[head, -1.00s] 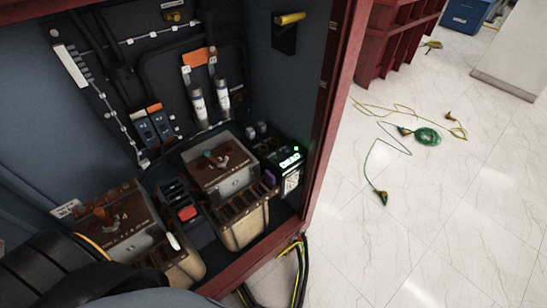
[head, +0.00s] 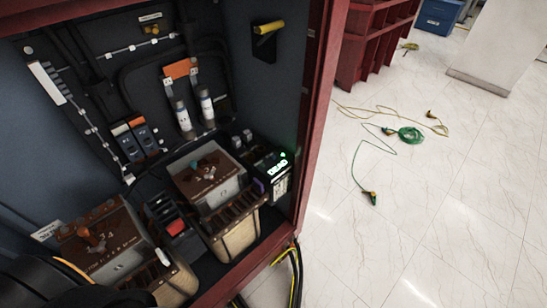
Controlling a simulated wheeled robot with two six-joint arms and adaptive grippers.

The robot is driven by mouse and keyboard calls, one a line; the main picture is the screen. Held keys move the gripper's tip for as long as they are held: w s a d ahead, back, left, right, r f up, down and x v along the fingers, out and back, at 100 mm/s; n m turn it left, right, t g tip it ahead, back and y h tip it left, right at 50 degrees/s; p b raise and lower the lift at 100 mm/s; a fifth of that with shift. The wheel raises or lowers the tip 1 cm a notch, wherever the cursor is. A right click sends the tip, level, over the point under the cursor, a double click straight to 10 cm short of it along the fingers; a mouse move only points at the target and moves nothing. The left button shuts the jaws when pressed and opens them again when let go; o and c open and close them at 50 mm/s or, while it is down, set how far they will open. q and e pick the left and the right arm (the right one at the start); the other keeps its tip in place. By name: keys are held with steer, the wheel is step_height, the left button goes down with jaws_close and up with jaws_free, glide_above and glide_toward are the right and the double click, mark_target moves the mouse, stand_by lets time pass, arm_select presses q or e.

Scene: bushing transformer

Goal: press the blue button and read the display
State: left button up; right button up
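A small black display unit (head: 272,174) stands at the right inside the open cabinet. Its lit screen (head: 278,167) reads "DEAD", with a green light glowing at its upper corner. A white label with dark marks is on its lower front. I cannot make out a blue button on it; a small purple-blue patch (head: 258,186) shows at its left side. A dark part of my arm fills the lower left corner. Neither of my grippers shows.
The red cabinet frame (head: 312,120) borders the right. Green wire (head: 410,134) and yellow-green cables lie on the white tiled floor, which is otherwise mostly clear.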

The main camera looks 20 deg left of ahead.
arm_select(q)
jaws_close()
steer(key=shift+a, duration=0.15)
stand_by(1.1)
